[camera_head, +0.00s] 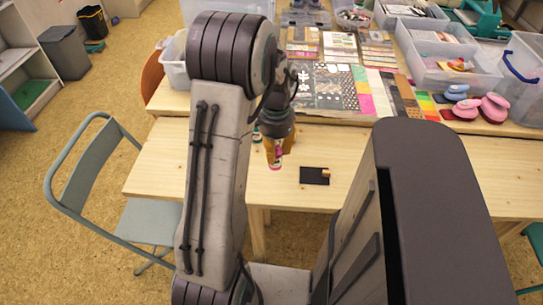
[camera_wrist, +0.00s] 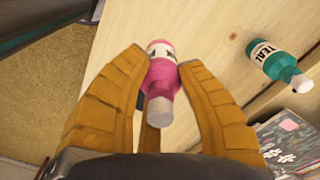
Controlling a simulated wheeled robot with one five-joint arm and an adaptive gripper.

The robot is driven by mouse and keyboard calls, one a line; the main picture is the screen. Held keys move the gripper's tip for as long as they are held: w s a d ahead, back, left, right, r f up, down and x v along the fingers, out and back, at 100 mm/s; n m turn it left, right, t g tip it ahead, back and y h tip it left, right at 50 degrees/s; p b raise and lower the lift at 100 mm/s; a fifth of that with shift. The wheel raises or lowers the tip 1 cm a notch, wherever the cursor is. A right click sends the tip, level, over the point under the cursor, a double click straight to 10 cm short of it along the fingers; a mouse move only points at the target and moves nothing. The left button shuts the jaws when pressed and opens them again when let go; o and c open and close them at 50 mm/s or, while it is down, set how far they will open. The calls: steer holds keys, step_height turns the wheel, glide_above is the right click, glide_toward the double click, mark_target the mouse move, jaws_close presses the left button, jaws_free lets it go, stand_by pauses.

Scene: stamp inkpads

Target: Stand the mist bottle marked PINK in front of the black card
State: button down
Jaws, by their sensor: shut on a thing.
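My gripper (camera_wrist: 163,64) is shut on the pink mist bottle (camera_wrist: 161,80), with a yellow-brown finger on each side of it. The bottle has a white label and a whitish cap; the lettering is mostly hidden. In the head view my gripper (camera_head: 273,148) points down over the near wooden table, with the pink bottle (camera_head: 276,160) at its fingers. I cannot tell whether the bottle's base touches the table. The black card (camera_head: 313,176) lies flat to the right of the bottle, with a small tan piece at its upper right corner.
A green bottle marked TEAL (camera_wrist: 276,63) stands close by on the table. Patterned paper sheets (camera_head: 332,88), clear bins (camera_head: 448,62) and pink punches (camera_head: 492,107) fill the back table. Bare wood (camera_head: 420,165) lies right of the card. A chair (camera_head: 150,222) stands at left.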

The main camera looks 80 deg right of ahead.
steer(key=shift+w+d+f, duration=0.6)
steer(key=shift+w+d, duration=0.05)
steer(key=shift+f+p, duration=0.65)
steer(key=shift+f, duration=1.3)
steer(key=shift+f, duration=0.15)
steer(key=c, duration=0.9)
jaws_free()
